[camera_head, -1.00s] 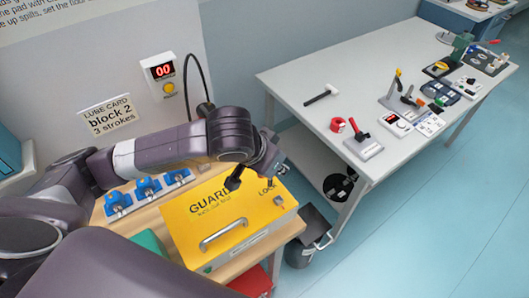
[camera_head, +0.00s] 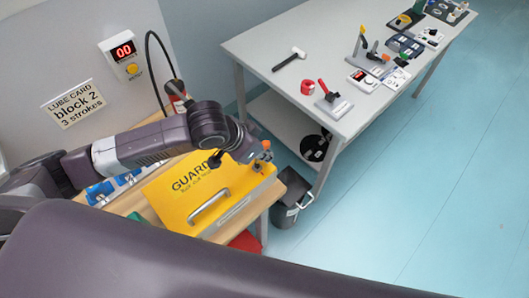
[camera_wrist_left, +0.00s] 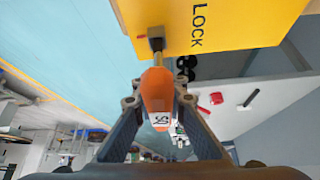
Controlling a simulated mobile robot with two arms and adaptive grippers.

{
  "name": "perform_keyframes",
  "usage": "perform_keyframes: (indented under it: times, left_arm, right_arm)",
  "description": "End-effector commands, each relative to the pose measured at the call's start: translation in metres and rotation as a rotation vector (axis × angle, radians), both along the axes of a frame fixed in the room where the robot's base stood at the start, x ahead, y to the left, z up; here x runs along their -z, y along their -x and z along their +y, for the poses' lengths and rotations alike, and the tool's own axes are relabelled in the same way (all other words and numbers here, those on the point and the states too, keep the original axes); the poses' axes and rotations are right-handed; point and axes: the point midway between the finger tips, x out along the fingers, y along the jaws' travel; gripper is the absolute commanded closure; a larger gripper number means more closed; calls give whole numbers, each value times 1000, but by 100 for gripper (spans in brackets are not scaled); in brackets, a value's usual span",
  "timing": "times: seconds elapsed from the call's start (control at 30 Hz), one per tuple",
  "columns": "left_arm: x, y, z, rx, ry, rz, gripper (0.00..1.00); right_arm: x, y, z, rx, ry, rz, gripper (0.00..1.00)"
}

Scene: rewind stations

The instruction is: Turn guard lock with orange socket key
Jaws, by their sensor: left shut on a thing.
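The yellow guard (camera_head: 182,207), with a bar handle, lies shut on the wooden bench in the head view. Its LOCK corner is mostly hidden behind my left gripper (camera_head: 260,155). In the left wrist view, my left gripper (camera_wrist_left: 158,102) is shut on the orange handle of the socket key (camera_wrist_left: 157,88). The key's metal shank points at the small grey lock (camera_wrist_left: 156,36) at the guard's edge, beside the word LOCK. Shank and lock overlap in this view; I cannot tell whether the key is seated. My right gripper is not in view.
A dark bin (camera_head: 288,211) stands on the floor right of the bench. A grey table (camera_head: 262,42) with several tools is beyond it.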

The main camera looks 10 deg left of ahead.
Motion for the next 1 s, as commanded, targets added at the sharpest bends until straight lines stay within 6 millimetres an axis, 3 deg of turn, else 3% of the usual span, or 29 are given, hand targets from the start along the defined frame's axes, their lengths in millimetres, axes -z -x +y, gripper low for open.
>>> perform_keyframes:
  times: [1.0]
  left_arm:
    - [2, 6, -5, 302, 0, -3, 100]
  right_arm:
    - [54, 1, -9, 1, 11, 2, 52]
